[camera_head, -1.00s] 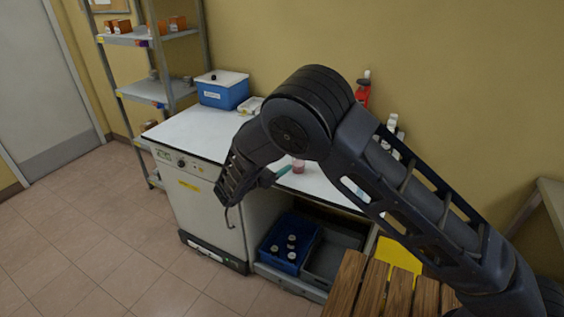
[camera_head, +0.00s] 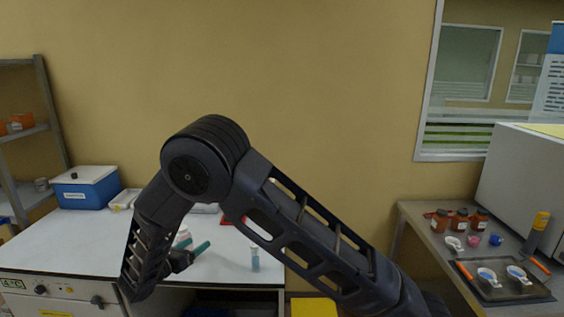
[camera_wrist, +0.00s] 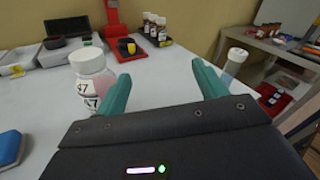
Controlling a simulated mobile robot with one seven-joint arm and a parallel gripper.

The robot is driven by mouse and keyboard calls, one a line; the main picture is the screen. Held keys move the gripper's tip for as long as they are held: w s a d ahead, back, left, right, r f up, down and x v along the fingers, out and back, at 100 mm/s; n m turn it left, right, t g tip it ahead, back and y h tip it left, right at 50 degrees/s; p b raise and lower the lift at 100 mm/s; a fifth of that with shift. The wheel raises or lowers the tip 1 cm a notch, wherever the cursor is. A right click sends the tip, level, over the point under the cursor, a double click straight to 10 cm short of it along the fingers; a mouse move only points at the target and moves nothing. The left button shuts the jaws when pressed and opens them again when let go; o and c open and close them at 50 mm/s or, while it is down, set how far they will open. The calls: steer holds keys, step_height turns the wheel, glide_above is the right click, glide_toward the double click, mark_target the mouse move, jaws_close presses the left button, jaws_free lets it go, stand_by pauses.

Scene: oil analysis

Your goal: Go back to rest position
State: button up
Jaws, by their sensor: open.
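My gripper (camera_head: 194,249) has teal fingers and hangs over the white worktop in the head view. In the wrist view the gripper (camera_wrist: 162,78) is open, with nothing between its fingers. A small white-capped bottle (camera_wrist: 90,82) labelled 47, with pinkish contents, stands beside the left finger. A clear tube (camera_wrist: 234,62) with bluish liquid is just beyond the right finger, and it also shows on the worktop in the head view (camera_head: 255,261). My arm is bent in front of the worktop and hides part of it.
A blue box (camera_head: 84,188) sits at the worktop's back left. A red stand (camera_wrist: 112,18) and several dark bottles (camera_wrist: 155,25) are at the back. On the right, a side bench (camera_head: 420,222) carries orange bottles, a tray (camera_head: 505,288) and a large white machine (camera_head: 525,190).

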steer(key=w+d+r+m+g, duration=0.3)
steer(key=d+r+m, duration=0.1)
steer(key=d, duration=0.5)
steer(key=w+d+r+m+g+h, duration=0.1)
steer(key=w+d+r+m+g, duration=0.25)
steer(key=d, duration=0.45)
steer(key=w+d+r+m+g, duration=0.3)
steer(key=w+d+r+m, duration=0.15)
steer(key=d, duration=0.45)
steer(key=s+d+r+m+g+y, duration=0.1)
steer(key=s+d+r+m+g, duration=0.15)
steer(key=d, duration=0.55)
steer(key=s+d+r+m+g+y, duration=0.1)
steer(key=d+r+m+y, duration=0.2)
steer(key=d, duration=0.5)
steer(key=s+d+r+m+t+y, duration=0.1)
steer(key=s+d+r+m+y, duration=0.1)
steer(key=s+d+m, duration=0.5)
steer(key=s+d+r+m+t+y, duration=0.1)
steer(key=s+d+r+m+y, duration=0.2)
steer(key=s+d+m, duration=0.5)
steer(key=s, duration=0.2)
steer(key=shift+s+d, duration=0.3)
steer(key=shift+d, duration=0.05)
